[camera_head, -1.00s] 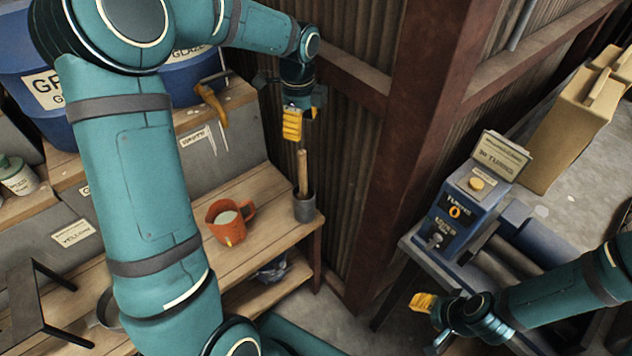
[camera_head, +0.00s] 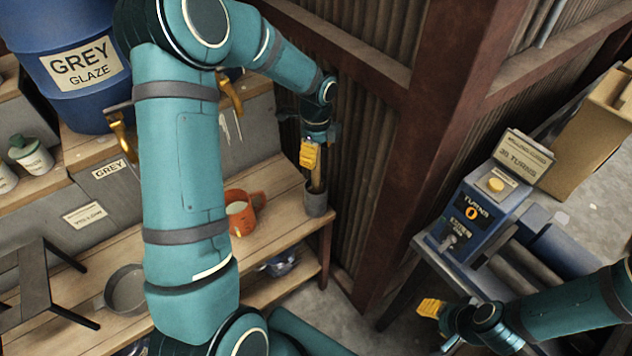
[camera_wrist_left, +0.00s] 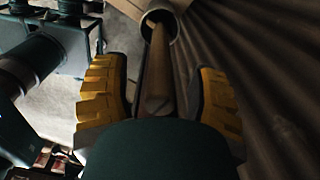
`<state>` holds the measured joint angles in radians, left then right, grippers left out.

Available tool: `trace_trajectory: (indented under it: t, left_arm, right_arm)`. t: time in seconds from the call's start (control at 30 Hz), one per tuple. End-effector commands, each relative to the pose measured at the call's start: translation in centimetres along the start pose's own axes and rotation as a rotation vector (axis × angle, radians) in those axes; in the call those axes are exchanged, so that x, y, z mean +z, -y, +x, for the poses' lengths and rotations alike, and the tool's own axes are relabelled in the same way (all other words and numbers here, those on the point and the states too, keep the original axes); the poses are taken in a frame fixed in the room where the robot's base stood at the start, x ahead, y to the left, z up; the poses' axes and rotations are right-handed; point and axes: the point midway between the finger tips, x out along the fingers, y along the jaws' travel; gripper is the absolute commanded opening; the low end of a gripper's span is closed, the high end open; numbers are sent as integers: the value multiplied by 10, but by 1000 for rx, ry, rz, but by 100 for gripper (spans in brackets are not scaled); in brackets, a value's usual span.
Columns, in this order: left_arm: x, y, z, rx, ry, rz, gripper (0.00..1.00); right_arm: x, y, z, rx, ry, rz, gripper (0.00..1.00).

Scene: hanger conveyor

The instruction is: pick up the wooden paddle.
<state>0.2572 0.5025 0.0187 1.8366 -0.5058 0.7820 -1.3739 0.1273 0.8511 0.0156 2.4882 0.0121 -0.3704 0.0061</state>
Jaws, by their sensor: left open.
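The wooden paddle (camera_head: 317,182) stands upright in a grey cup (camera_head: 316,204) at the right end of the wooden bench. Only its upper shaft shows; its lower end is hidden in the cup. My left gripper (camera_head: 310,155) is over the top of the paddle, above the cup. In the left wrist view, the paddle (camera_wrist_left: 158,75) runs between the two open yellow fingers of that gripper (camera_wrist_left: 160,95), with a gap on both sides, into the cup (camera_wrist_left: 172,18). My right gripper (camera_head: 431,308) is at the lower right, away from the paddle; its opening is unclear.
An orange mug (camera_head: 246,215) stands on the bench (camera_head: 280,195) left of the cup. A corrugated wall (camera_head: 352,170) rises close behind and right of the cup. A blue machine (camera_head: 478,208) stands at the right. A pan (camera_head: 126,288) and a dark stand are at lower left.

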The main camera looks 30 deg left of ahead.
Motion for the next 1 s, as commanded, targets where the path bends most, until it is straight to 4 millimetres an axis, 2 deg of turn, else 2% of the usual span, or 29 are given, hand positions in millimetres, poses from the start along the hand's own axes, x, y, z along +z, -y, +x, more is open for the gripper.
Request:
trace_trajectory:
  t: [0.03,0.13,0.4,0.57,1.0]
  left_arm:
    - [0,0,8,3,-1,0,59]
    - [0,0,14,0,-1,0,59]
    - [0,0,14,-1,-1,0,58]
    - [0,0,14,-1,-1,0,2]
    - [-1,0,14,-1,-2,1,0]
  right_arm:
    - [1,0,1,0,1,0,47]
    - [1,-1,2,0,2,-1,47]
    - [1,-1,2,0,2,-1,47]
    - [1,-1,2,0,2,-1,47]
    - [1,-1,2,0,2,-1,47]
